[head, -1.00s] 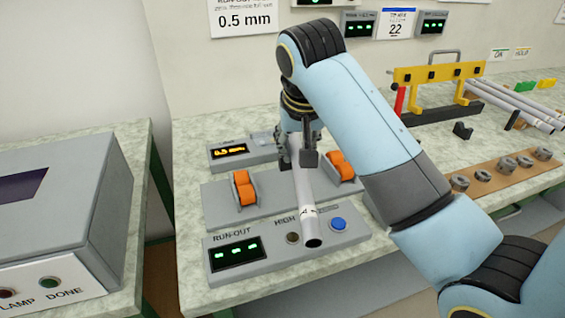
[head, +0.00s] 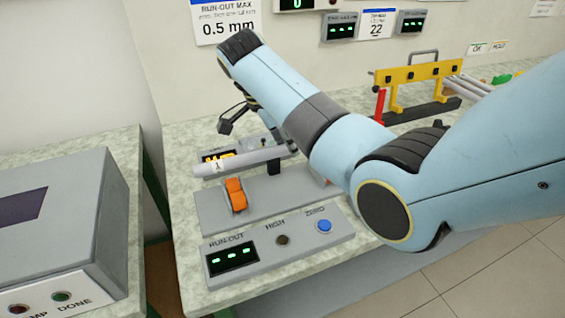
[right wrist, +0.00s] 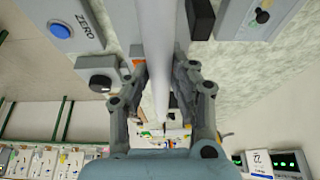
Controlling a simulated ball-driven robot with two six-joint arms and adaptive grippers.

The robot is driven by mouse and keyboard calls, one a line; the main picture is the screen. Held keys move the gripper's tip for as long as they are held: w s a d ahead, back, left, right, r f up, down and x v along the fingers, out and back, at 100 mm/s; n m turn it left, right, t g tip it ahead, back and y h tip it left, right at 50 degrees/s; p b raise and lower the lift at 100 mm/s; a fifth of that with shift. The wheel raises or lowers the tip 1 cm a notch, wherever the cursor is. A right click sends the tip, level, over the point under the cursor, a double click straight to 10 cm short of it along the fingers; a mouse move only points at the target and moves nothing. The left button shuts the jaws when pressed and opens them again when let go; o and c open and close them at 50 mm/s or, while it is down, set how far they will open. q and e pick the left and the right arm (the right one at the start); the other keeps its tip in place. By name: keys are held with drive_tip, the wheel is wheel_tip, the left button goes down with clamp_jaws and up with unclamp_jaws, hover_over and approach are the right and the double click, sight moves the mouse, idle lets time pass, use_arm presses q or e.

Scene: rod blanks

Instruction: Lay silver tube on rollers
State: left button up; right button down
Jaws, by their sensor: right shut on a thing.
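The silver tube (head: 243,161) lies crosswise in the head view, its left end free, above the back edge of the roller plate (head: 275,200). My right gripper (head: 250,138) is shut on it; the right wrist view shows the tube (right wrist: 156,60) running between both fingers (right wrist: 160,85). One orange roller pair (head: 235,195) stands in front of and below the tube. The other rollers are almost wholly hidden behind my right arm. The tube appears apart from the visible rollers. My left gripper is out of view.
A run-out box (head: 280,246) with a green display and blue ZERO button (head: 324,227) stands in front of the plate. An amber-display box (head: 214,157) is behind the tube. A yellow rack (head: 425,73) stands at back right, and a grey machine (head: 60,225) at left.

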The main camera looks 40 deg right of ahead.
drive_tip(key=shift+s+a+f, duration=0.25)
drive_tip(key=shift+a+f, duration=0.35)
drive_tip(key=shift+a, duration=0.35)
drive_tip(key=shift+f, duration=2.1)
drive_tip(key=c, duration=1.4)
unclamp_jaws()
drive_tip(key=shift+f, duration=0.1)
drive_tip(key=v, duration=1.2)
drive_tip(key=shift+s+a, duration=0.1)
